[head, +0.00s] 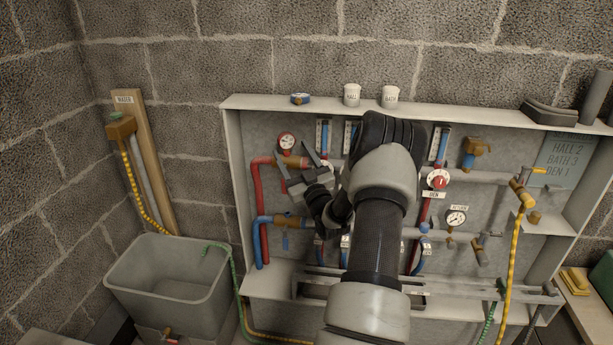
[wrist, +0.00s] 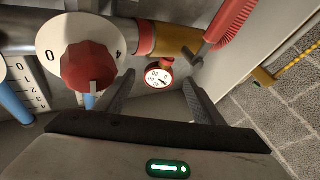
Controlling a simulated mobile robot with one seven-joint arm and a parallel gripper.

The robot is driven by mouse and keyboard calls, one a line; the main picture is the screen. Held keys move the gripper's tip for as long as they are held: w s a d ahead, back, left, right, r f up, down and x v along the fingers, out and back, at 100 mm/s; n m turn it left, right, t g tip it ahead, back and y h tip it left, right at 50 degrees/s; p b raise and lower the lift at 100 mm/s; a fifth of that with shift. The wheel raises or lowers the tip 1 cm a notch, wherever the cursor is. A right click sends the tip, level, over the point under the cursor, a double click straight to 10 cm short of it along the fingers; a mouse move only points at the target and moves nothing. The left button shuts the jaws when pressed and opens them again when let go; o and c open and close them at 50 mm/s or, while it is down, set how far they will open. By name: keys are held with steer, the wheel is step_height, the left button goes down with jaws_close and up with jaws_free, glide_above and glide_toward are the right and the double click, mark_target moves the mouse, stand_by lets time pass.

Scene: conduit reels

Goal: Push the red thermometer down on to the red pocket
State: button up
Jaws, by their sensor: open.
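The red thermometer (head: 287,141) is a small round white dial with a red rim, above the brass fitting on the red pipe at the cabinet's upper left. In the wrist view the thermometer (wrist: 159,77) shows between the fingers, near the brass fitting (wrist: 178,40). A small red piece (wrist: 167,61) lies between dial and fitting; I cannot tell whether it is the red pocket or whether the thermometer is seated. My gripper (head: 290,150) is open around the dial, with a finger on either side. In the wrist view the gripper (wrist: 160,84) shows no clear contact.
A large white dial with a red knob (wrist: 88,66) is close beside the gripper. The red pipe (head: 258,205) and blue pipe run down at the left. White cups (head: 352,95) stand on the cabinet top. A grey tub (head: 170,275) stands at lower left.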

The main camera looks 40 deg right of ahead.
steer(key=p+v, duration=0.1)
steer(key=v, duration=1.4)
steer(key=shift+s, duration=0.2)
steer(key=shift+r, duration=0.1)
